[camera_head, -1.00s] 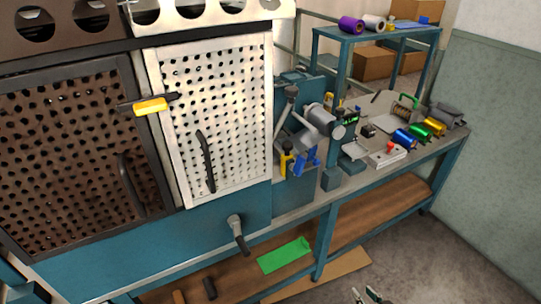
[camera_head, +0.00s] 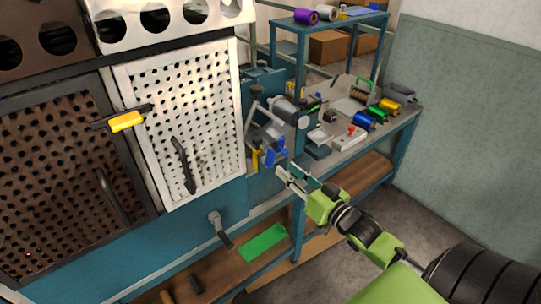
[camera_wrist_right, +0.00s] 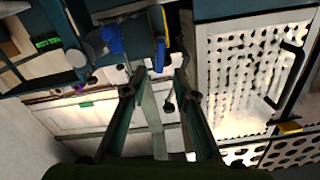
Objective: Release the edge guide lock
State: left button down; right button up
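A blue clamp-like part (camera_head: 274,155) and a yellow part (camera_head: 255,158) sit at the front of the foil machine, below its grey roller (camera_head: 284,110). I cannot tell which of them is the edge guide lock. My left gripper is out of view.
A perforated white door (camera_head: 190,120) with a black handle stands left of the machine. A black lever (camera_head: 219,229) sticks out below it. Foil rolls (camera_head: 377,111) lie on the bench at the right. A green sheet (camera_head: 263,243) lies on the lower shelf.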

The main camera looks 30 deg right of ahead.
aim_at(274, 159)
jog(key=w, duration=0.5)
jog(key=w+p, duration=0.1)
jog(key=w, duration=0.2)
jog(key=shift+w+a, duration=0.3)
jog(key=shift+a, duration=0.05)
grip_shut()
